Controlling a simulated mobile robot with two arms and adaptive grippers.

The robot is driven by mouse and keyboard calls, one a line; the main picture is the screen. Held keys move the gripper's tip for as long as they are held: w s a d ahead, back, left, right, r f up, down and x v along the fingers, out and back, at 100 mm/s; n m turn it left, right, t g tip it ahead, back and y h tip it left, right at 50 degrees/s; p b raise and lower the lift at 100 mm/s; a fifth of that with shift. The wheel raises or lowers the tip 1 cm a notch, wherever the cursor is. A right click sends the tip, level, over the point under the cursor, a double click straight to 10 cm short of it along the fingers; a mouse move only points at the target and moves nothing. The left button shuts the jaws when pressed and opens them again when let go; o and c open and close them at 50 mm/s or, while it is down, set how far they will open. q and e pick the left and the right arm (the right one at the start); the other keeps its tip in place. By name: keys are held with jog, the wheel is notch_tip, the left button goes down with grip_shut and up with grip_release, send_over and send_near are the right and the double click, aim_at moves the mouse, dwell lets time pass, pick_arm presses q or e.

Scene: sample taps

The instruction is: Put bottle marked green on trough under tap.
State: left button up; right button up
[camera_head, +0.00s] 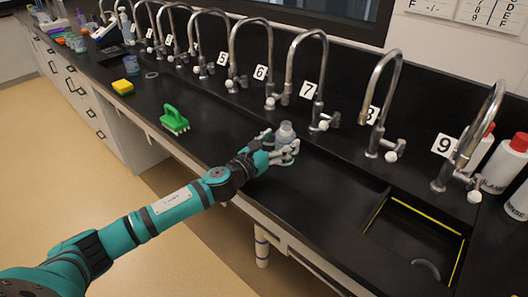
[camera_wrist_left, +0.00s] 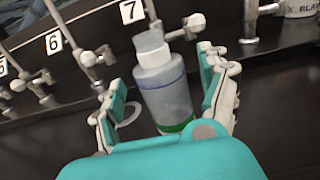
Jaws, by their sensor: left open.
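A small clear bottle with a pale cap (camera_head: 285,132) stands upright on the black counter, in front of the taps near label 7. In the left wrist view the bottle (camera_wrist_left: 160,88) shows a blue line near its top and a green band at its base. My left gripper (camera_head: 284,152) is open around the bottle, with one finger on each side; gaps show between the fingers and the bottle in the wrist view (camera_wrist_left: 162,95). Tap 7 (camera_head: 322,75) arches behind and to the right. The dark trough under the taps is hard to tell from the counter.
More numbered taps (camera_head: 235,45) line the back. A black sink with a yellow-lined edge (camera_head: 425,210) is at the right, beside red-capped bottles (camera_head: 507,165).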

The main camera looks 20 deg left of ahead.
pick_arm(q)
jog(key=b+v, duration=0.1)
jog(key=v, duration=0.7)
jog(key=shift+s+a, duration=0.15)
jog(key=shift+s, duration=0.2)
jog(key=shift+s+a+r+b, duration=0.1)
jog(key=shift+s+a+b, duration=0.1)
jog(key=shift+s+b, duration=0.3)
jog(key=shift+s, duration=0.1)
